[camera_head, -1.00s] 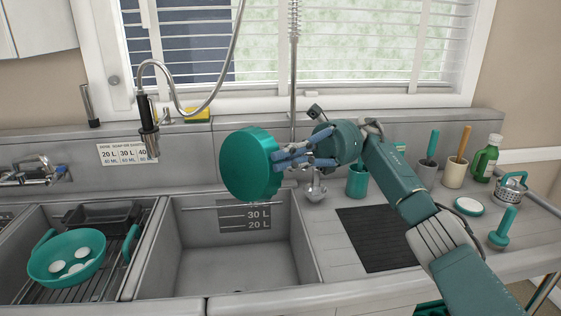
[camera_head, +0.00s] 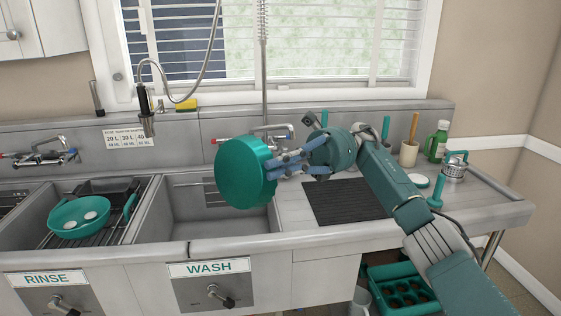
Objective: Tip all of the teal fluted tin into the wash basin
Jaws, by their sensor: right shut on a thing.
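The teal fluted tin (camera_head: 240,175) is held up on its side, with a round face turned left. I cannot tell whether its mouth or its base faces me, and its contents do not show. My right gripper (camera_head: 284,163) is shut on the tin's right side. The tin appears in front of the right part of the wash basin (camera_head: 178,232), which stands above the "WASH" label and hides partly behind the tin. The visible part of the basin looks empty. My left gripper is not in view.
A teal pan (camera_head: 62,228) with white round things sits on a rack in the left basin, above the "RINSE" label. A spray tap (camera_head: 146,115) hangs at the back. Right of the wash basin lie a dark mat (camera_head: 335,203), a cup with a wooden handle (camera_head: 408,153) and a green bottle (camera_head: 437,143).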

